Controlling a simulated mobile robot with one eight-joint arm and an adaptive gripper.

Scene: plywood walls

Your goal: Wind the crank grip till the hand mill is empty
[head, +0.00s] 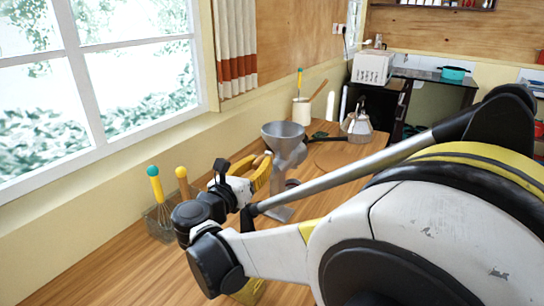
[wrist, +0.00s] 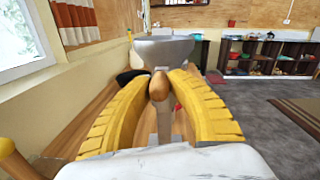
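The hand mill (head: 283,150) is grey metal with a wide funnel hopper and stands on the wooden counter. Its hopper (wrist: 163,50) is straight ahead in the wrist view; I cannot see inside it well enough to tell what it holds. The crank grip (wrist: 158,86) is a brown wooden knob on the near side of the mill. My gripper (wrist: 160,76) has its two yellow fingers closed in on both sides of the grip, seemingly touching it. In the head view my gripper (head: 260,167) is beside the mill, and my arm hides part of the mill's lower body.
A cream utensil crock (head: 301,110) and a kettle (head: 358,124) stand behind the mill. The window wall borders the counter at left. Shelves (wrist: 265,58) stand across the room.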

